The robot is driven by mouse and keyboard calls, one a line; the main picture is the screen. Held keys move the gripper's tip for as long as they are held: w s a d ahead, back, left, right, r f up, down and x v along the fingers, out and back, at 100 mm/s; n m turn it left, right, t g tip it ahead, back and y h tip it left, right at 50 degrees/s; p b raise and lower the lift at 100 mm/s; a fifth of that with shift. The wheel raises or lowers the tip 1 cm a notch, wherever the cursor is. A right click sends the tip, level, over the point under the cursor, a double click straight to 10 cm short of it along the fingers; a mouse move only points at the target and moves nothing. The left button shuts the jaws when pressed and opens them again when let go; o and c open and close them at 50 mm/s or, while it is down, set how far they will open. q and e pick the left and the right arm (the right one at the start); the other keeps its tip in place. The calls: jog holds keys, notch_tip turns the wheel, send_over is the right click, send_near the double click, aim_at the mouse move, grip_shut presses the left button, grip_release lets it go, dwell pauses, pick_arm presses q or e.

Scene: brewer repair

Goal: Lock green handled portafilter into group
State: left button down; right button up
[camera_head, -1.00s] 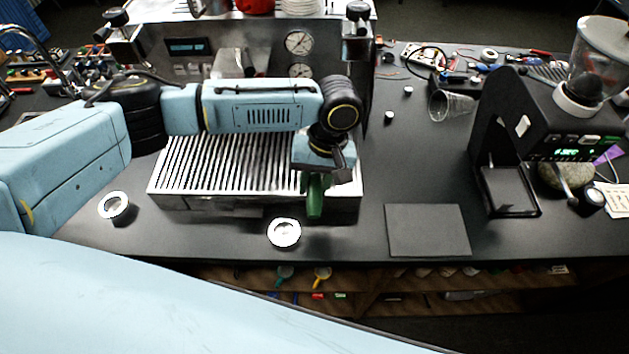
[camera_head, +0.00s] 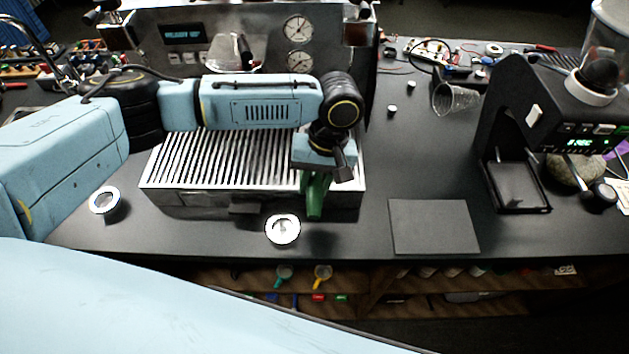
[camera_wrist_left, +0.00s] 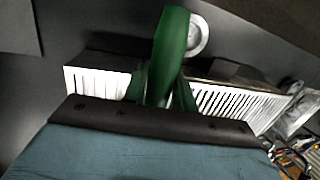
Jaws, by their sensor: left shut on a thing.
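The green handle of the portafilter (camera_head: 315,196) points toward the front edge of the drip tray in the head view. It also shows large in the left wrist view (camera_wrist_left: 172,50). My left gripper (camera_head: 314,172) is shut on this handle, over the right part of the slatted drip tray (camera_head: 215,165). The portafilter's head is hidden behind my gripper and arm. The espresso machine (camera_head: 250,40) stands behind, with a display and two gauges. My left arm hides part of its front, and I cannot see the portafilter's head against a group. My right gripper is not in view.
Two small metal baskets stand on the counter, one in front of the tray (camera_head: 283,229) and one at left (camera_head: 104,201). A dark mat (camera_head: 433,226) lies at right, near the grinder (camera_head: 545,120). A clear cup (camera_head: 455,98) lies on its side behind.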

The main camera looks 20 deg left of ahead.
pick_arm(q)
jog(key=shift+f, duration=0.5)
dwell(0.7)
jog(key=c, duration=1)
grip_release()
jog(key=shift+c, duration=0.2)
jog(key=shift+f, duration=0.1)
